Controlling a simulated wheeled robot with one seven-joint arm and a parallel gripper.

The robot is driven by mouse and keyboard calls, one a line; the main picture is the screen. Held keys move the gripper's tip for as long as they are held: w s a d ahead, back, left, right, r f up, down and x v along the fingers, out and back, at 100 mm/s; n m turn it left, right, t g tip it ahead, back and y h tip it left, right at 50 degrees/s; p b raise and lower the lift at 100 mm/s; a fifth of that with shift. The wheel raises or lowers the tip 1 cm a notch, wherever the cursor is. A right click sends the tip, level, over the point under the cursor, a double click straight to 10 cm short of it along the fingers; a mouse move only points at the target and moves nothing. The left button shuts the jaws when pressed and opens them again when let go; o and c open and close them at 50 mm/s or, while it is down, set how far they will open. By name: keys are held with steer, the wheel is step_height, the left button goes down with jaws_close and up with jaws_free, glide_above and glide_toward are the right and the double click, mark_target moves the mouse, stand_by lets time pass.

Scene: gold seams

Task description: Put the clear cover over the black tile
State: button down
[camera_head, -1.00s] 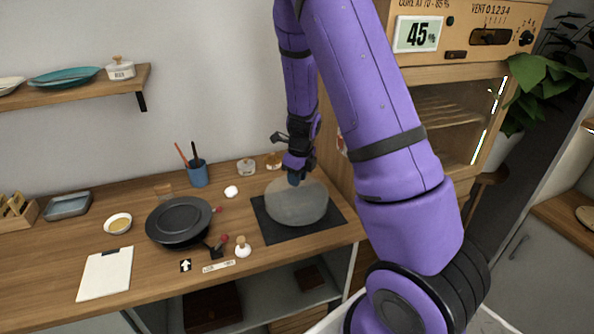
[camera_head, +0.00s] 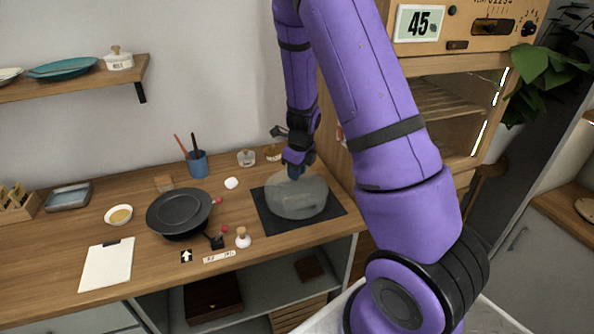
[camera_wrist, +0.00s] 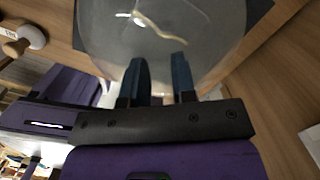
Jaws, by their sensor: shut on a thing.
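The clear cover (camera_head: 297,207) is a rounded, see-through dome over the black tile (camera_head: 280,225), a dark square on the wooden counter. The tile shows as a margin around the cover. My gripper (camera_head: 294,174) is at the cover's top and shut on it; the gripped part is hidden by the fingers. In the wrist view the cover (camera_wrist: 110,35) lies just beyond my two blue fingertips (camera_wrist: 160,70), with a pale gold seam showing through it. I cannot tell whether its rim touches the tile.
A black pan (camera_head: 180,211) stands left of the tile. A small white-bodied bottle (camera_head: 243,241) stands close to the tile's left edge. A blue cup with sticks (camera_head: 198,165) and jars are behind. A wooden cabinet (camera_head: 440,130) rises at the right.

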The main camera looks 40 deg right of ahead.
steer(key=shift+f, duration=0.95)
stand_by(0.4)
steer(key=shift+c, duration=1.9)
jaws_free()
steer(key=shift+r, duration=4)
